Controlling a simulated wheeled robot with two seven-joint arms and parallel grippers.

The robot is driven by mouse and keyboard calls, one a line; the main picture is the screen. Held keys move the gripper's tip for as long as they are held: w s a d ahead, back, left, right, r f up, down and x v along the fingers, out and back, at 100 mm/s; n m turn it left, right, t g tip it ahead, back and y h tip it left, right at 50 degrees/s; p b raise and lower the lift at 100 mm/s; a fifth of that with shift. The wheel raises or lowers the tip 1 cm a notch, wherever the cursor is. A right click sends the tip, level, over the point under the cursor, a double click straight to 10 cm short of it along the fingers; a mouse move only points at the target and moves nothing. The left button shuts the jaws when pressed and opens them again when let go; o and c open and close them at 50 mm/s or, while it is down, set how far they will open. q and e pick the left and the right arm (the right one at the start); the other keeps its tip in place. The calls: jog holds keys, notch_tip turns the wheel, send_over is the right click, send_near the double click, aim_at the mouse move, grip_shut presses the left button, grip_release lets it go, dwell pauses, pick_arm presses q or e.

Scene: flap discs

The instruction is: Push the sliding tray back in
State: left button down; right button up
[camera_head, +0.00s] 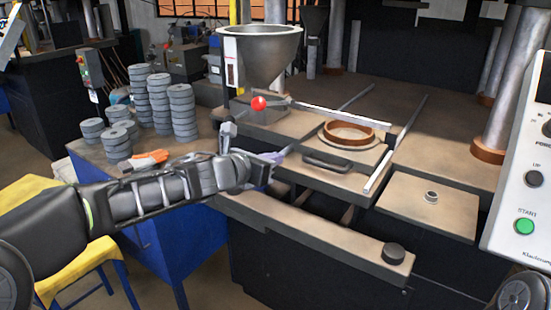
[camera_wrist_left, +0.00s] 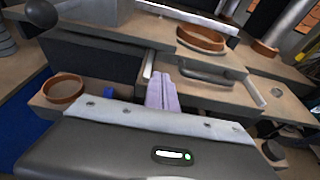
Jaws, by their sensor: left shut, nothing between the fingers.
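The sliding tray (camera_head: 371,163) is a flat tan plate with a black handle (camera_head: 327,167) at its front and an orange-brown ring (camera_head: 348,133) on top. It sits between two pale rails and juts toward the front of the machine. In the left wrist view the tray's handle (camera_wrist_left: 205,72) and ring (camera_wrist_left: 200,39) lie beyond and right of the fingers. My left gripper (camera_head: 274,158) is shut and empty, just left of the handle. Its pale purple fingers (camera_wrist_left: 162,92) point toward the tray's front; I cannot tell if they touch it. My right gripper is not in view.
A metal hopper (camera_head: 262,55) and a lever with a red knob (camera_head: 259,103) stand behind the left gripper. Stacks of grey discs (camera_head: 159,105) stand on the left bench. A control box (camera_head: 524,175) is at the right. A front beam (camera_head: 310,233) runs below the tray.

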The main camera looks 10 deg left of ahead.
pick_arm(q)
jog(key=p+v, duration=0.1)
jog(key=v, duration=0.6)
jog(key=shift+s+p, duration=0.2)
jog(key=shift+p, duration=0.15)
jog(key=shift+d, duration=0.15)
